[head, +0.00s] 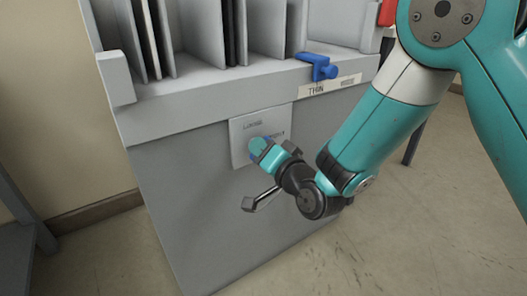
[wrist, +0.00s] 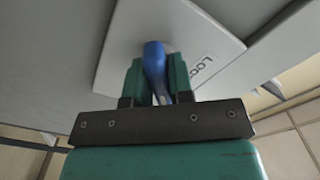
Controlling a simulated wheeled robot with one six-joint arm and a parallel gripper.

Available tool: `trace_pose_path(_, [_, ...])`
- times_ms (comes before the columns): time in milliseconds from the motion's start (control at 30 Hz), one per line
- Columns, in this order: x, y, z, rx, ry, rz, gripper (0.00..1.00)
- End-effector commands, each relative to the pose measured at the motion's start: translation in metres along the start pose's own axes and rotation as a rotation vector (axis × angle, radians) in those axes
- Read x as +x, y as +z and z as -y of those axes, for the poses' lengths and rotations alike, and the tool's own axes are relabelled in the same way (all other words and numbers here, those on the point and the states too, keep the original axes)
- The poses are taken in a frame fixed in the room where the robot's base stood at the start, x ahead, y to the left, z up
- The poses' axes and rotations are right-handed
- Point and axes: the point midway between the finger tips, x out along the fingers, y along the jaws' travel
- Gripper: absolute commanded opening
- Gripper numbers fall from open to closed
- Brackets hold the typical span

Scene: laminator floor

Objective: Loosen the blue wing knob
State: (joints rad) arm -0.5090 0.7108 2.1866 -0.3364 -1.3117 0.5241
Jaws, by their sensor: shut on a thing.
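The blue wing knob (wrist: 154,62) sits on a light plate (wrist: 128,52) with printed lettering, on the front of a grey cabinet. In the wrist view my gripper (wrist: 156,80) has its two teal fingers on either side of the knob's wing, shut on it. In the head view my gripper (head: 266,150) reaches the plate from the right, and only a little blue of the knob (head: 257,146) shows at the fingertips. The wing appears nearly in line with the fingers in the wrist view.
Above the plate, a blue clamp-like part (head: 318,68) sits on the cabinet's ledge, beside a label reading "THIN" (head: 316,90). Upright grey panels (head: 200,35) stand in slots on top. A grey frame (head: 22,225) stands at the left. The floor (head: 400,235) at the right is clear.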

Motion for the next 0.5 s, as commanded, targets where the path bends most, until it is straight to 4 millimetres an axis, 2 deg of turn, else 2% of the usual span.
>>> trace_pose_path(500, [0.0021, 0.0028, 0.0006, -0.485, -0.007, -0.001, 0.0])
